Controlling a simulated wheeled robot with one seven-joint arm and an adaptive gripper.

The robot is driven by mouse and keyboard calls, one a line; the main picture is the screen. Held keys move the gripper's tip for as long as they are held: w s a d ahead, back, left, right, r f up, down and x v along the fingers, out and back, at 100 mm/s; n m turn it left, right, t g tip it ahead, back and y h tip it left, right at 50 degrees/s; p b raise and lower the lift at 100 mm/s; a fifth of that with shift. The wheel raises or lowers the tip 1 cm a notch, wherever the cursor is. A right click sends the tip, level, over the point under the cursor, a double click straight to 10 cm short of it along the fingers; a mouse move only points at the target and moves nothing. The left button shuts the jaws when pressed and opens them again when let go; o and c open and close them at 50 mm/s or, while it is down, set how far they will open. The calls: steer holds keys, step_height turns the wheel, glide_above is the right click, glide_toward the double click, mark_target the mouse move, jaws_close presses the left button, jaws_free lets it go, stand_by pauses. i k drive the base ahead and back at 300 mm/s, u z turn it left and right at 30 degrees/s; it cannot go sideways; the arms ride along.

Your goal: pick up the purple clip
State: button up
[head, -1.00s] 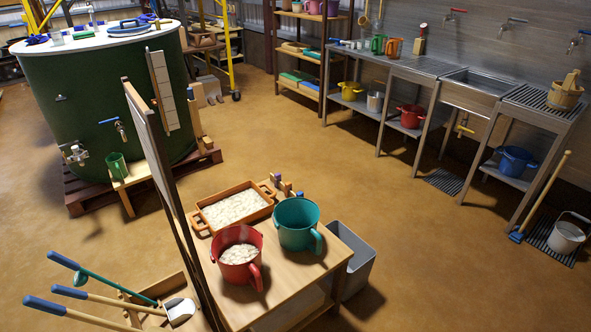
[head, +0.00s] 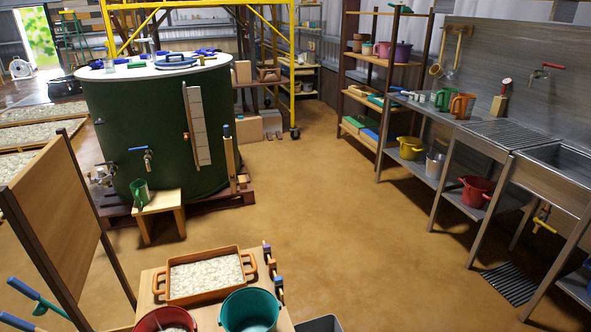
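I cannot pick out the purple clip for sure. A small peg-like piece with a purplish top (head: 267,249) stands at the right edge of the low wooden table (head: 286,318), beside an orange tray (head: 205,298). It is too small to tell whether it is a clip. Small blue-topped pieces (head: 278,282) stand along the same edge. Several small blue, green and white things lie on the white top of the green tank (head: 160,130), too small to make out. My gripper is not in view.
A red pot (head: 165,320) and a teal pot (head: 250,310) stand on the low table. A wooden board (head: 55,225) stands to its left. A small stool (head: 160,205) holds a green mug (head: 140,193). Steel counters line the right. The brown floor (head: 340,220) between is open.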

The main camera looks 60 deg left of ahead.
mark_target(267, 249)
steer(key=i, duration=0.4)
steer(key=u, duration=3.15)
steer(key=i, duration=0.5)
steer(key=u, duration=0.05)
